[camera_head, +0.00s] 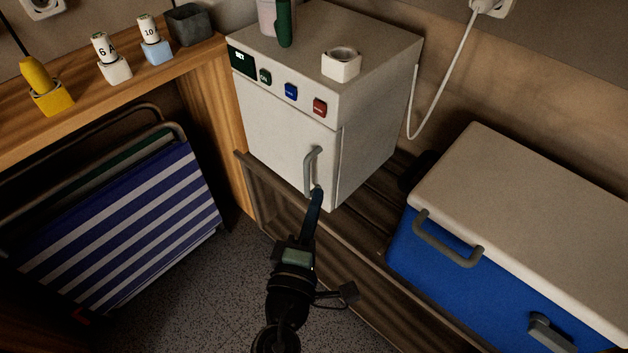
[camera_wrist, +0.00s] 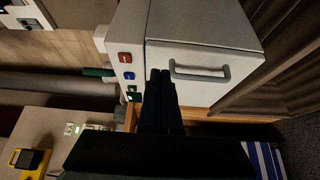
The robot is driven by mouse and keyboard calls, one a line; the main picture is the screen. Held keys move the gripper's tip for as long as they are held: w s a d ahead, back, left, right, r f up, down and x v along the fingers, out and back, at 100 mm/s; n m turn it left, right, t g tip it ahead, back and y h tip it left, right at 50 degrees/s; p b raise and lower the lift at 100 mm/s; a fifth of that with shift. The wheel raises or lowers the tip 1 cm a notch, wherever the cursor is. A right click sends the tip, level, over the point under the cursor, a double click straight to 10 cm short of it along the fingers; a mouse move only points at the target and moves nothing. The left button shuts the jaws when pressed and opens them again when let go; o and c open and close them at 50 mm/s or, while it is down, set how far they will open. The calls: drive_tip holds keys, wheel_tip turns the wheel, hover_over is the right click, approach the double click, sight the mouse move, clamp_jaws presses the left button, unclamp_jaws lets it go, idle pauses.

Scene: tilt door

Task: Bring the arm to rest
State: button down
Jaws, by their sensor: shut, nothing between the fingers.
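My gripper (camera_head: 317,190) is at the end of my arm, in front of the white cabinet (camera_head: 275,125) in the head view. Its fingers are together and hold nothing. In the head view the fingertips overlap the lower end of the grey door handle (camera_head: 309,160); I cannot tell from this view whether they touch. The cabinet door (camera_wrist: 195,85) looks shut.
A blue cooler (camera_head: 480,270) with a pale lid stands at the right. A wooden shelf (camera_head: 190,58) with small bottles is at the left, above a striped folded chair (camera_head: 120,230). A wooden rail (camera_head: 330,265) runs below the cabinet. Open speckled floor (camera_head: 225,290) lies beside my arm.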

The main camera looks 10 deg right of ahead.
wheel_tip(320, 180, up, 24)
drive_tip(key=w+a+r+m+t, duration=0.1)
drive_tip(key=w+m+t, duration=0.25)
drive_tip(key=m, duration=0.65)
drive_tip(key=s+a+r+m+t+y, duration=0.15)
drive_tip(key=s+r, duration=0.25)
drive_tip(key=r, duration=0.4)
drive_tip(key=s+a+r+m+t+y, duration=0.1)
drive_tip(key=s+a+r+t+y, duration=0.2)
drive_tip(key=r, duration=0.6)
drive_tip(key=s+a+r+m+t+y, duration=0.1)
drive_tip(key=s+r+t+y, duration=0.15)
drive_tip(key=s+r, duration=0.4)
wheel_tip(320, 180, up, 36)
drive_tip(key=w+p, duration=0.1)
drive_tip(key=p, duration=3.3)
drive_tip(key=shift+w+a+f, duration=0.2)
drive_tip(key=shift+w+a, duration=0.1)
drive_tip(key=shift+a, duration=0.1)
drive_tip(key=shift+t, duration=0.25)
